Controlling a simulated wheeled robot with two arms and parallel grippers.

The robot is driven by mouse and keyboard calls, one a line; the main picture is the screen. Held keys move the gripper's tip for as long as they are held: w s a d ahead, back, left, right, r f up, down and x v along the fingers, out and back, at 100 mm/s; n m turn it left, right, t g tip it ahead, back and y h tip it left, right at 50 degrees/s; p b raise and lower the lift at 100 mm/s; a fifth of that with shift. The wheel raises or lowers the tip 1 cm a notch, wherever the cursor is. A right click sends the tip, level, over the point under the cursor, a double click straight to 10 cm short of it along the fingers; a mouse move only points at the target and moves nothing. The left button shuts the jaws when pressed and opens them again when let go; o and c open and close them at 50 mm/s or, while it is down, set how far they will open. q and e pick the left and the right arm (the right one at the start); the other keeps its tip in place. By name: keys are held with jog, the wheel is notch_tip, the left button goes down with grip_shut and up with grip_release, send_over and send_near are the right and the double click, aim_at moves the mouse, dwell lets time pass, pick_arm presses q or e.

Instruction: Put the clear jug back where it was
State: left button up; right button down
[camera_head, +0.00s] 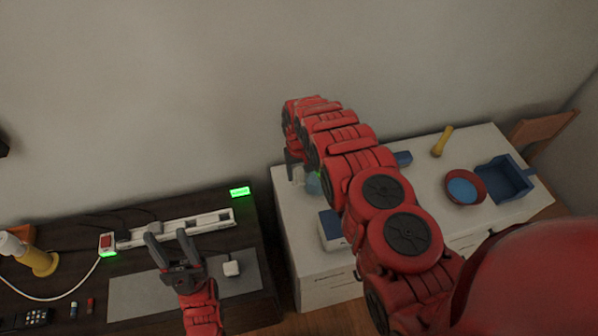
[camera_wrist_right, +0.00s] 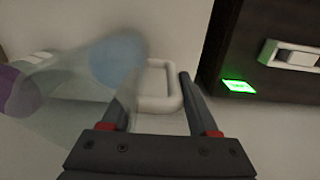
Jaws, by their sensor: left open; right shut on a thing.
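The clear jug (camera_wrist_right: 62,88) is see-through, with a bluish round patch and a purple patch, in the right wrist view. A pale loop that looks like its handle (camera_wrist_right: 172,98) lies between the fingers of my right gripper (camera_wrist_right: 155,85), which is shut on the jug. In the head view the jug (camera_head: 299,177) is a small pale shape at the left end of the white table, mostly hidden by my right arm. I cannot tell whether it touches the table. My left gripper (camera_head: 166,235) is open and empty above the dark table.
The white table (camera_head: 420,180) holds a yellow item (camera_head: 442,141), a red bowl (camera_head: 448,176) with blue inside, and a blue bin (camera_head: 505,178). The dark table (camera_head: 80,222) holds a white power strip (camera_head: 190,225), a green-lit display (camera_head: 240,191), a grey mat (camera_head: 135,295) and a white cable.

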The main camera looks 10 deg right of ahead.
jog(key=shift+f, duration=0.1)
jog(key=shift+c, duration=0.8)
grip_release()
